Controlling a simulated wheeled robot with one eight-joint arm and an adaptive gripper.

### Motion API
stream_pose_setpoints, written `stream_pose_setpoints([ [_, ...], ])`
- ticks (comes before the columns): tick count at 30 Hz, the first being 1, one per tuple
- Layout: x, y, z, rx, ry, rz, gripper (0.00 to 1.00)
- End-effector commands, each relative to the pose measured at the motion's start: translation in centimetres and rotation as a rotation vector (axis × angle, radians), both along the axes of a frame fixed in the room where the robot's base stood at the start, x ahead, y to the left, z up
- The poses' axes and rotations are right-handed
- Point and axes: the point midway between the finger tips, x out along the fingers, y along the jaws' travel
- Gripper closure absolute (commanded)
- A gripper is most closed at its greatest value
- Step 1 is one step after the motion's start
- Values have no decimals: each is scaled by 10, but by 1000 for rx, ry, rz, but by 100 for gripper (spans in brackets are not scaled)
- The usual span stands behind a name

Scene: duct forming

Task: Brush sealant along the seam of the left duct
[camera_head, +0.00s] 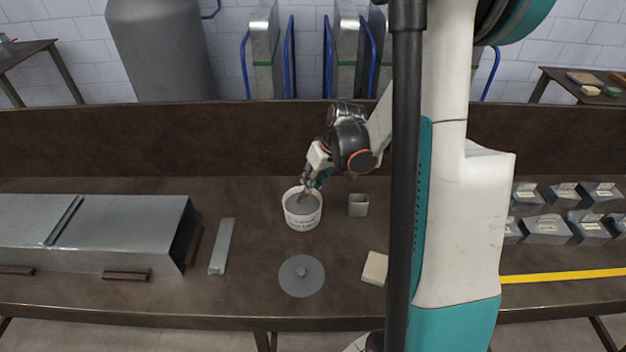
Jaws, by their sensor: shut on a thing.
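The left duct (130,228) is a grey sheet-metal box duct lying at the left of the brown bench. Its raised seam (64,221) crosses the top. A white tub (302,220) of grey sealant (301,206) stands open near the bench middle. My gripper (311,183) is over the tub's rim, shut on a brush (306,194) that points down into the tub. The brush is small here and its bristle end is hard to make out against the sealant.
A round grey lid (301,275), a flat metal strip (222,246), a small square cup (358,205) and a beige block (375,268) lie around the tub. Wooden blocks (126,276) sit against the duct. Several metal pieces (547,229) and a yellow strip (562,276) are at right.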

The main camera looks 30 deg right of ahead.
Motion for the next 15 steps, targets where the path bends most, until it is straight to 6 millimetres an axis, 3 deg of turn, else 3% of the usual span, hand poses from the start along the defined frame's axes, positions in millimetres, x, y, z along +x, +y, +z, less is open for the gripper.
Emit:
stream_pose_setpoints([
  [15, 0, 0, -6, 0, 0, 0, 100],
])
